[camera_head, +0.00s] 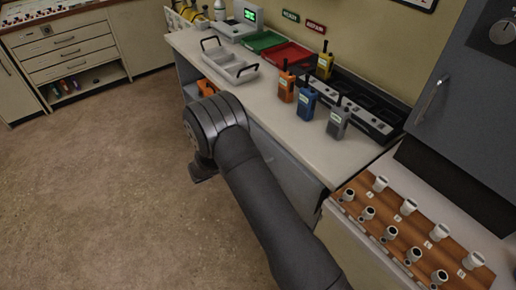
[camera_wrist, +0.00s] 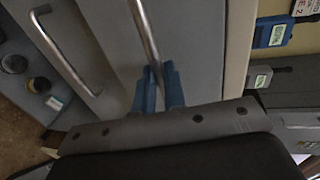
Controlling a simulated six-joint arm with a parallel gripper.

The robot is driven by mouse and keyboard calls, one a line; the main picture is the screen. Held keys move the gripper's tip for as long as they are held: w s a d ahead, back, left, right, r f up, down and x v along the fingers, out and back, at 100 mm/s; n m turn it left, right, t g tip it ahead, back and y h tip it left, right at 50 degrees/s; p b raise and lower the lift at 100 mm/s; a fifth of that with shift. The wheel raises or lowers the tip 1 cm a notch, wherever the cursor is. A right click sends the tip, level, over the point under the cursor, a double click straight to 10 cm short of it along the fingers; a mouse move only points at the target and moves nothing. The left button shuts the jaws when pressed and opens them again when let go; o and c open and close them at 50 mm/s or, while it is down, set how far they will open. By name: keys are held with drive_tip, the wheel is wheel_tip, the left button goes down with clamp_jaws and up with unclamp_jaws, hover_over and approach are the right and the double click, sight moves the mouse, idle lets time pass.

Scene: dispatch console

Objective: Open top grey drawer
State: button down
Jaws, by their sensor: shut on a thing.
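In the wrist view, the top grey drawer (camera_wrist: 190,40) is the front nearest the pale counter edge. A bar handle (camera_wrist: 145,30) runs along it. My gripper (camera_wrist: 159,72) has its two blue fingers on either side of this handle and is shut on it. A second grey front with its own bar handle (camera_wrist: 62,52) lies to the left in that view. In the head view my arm hides the handles and most of the drawer fronts. Part of the grey cabinet (camera_head: 290,178) shows to the right of my arm. I cannot tell whether the drawer is out at all.
The counter (camera_head: 245,93) above holds a grey caddy (camera_head: 231,66), red (camera_head: 288,56) and green trays, several radios (camera_head: 307,102) and a charger. A wooden board with cups (camera_head: 410,225) stands at the right. The floor (camera_head: 110,190) left of my arm is clear.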

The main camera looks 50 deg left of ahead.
drive_tip(key=f+v, duration=0.2)
drive_tip(key=v, duration=1)
drive_tip(key=s+f+v, duration=0.1)
drive_tip(key=f+v, duration=0.2)
drive_tip(key=v, duration=1)
drive_tip(key=shift+s, duration=0.1)
drive_tip(key=c, duration=1.5)
unclamp_jaws()
drive_tip(key=shift+f, duration=0.1)
drive_tip(key=shift+s, duration=0.1)
drive_tip(key=v, duration=1.7)
drive_tip(key=shift+s, duration=0.15)
drive_tip(key=x, duration=1.7)
drive_tip(key=shift+w, duration=0.3)
